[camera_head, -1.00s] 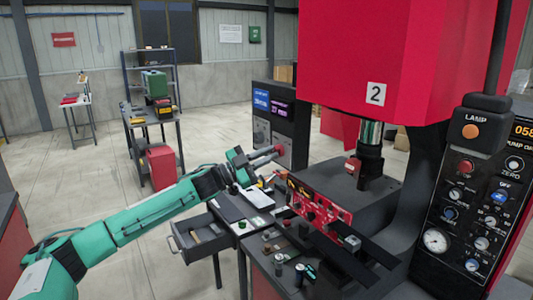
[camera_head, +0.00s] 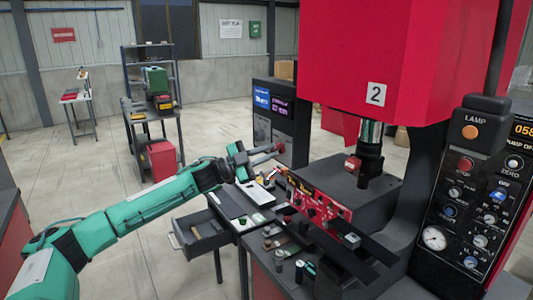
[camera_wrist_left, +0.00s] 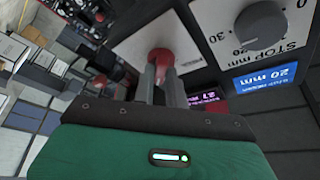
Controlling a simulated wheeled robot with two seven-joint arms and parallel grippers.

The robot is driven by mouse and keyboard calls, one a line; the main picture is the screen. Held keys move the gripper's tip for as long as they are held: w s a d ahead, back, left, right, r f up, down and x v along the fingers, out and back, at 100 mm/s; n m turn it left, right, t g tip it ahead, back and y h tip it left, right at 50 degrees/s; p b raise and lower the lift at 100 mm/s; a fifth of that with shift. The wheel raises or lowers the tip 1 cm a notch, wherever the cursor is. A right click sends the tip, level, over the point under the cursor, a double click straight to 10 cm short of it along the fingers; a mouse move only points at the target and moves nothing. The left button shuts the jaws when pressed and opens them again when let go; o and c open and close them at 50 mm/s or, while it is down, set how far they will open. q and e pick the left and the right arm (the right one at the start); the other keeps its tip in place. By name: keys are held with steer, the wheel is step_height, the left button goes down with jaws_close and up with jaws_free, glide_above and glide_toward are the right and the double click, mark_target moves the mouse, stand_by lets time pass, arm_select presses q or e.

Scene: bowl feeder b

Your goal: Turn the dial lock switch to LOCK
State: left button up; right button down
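A red switch knob (camera_wrist_left: 160,57) stands out from a pale panel in the left wrist view, beside a large grey dial (camera_wrist_left: 262,25) marked STOP mm. I take it for the dial lock switch; no LOCK label is legible. In the head view it shows as a small red tip (camera_head: 279,148) beside the display cabinet. My left gripper (camera_wrist_left: 160,75) has its two grey fingers close together on either side of the knob, seemingly against it. The fingertips partly cover the knob, so its pointing direction is unclear. My right gripper is not in view.
The cabinet (camera_head: 282,127) carries lit displays; one reads 20 mm (camera_wrist_left: 268,78) in the wrist view. The red press (camera_head: 375,60) and its control panel (camera_head: 470,190) stand right. An open drawer (camera_head: 197,240) and a bench with small items lie below my left arm.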

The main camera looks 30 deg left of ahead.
arm_select(q)
steer(key=o, duration=0.4)
steer(key=shift+w+f, duration=0.1)
steer(key=shift+f, duration=0.05)
steer(key=shift+b+v, duration=3.3)
steer(key=shift+v, duration=3.5)
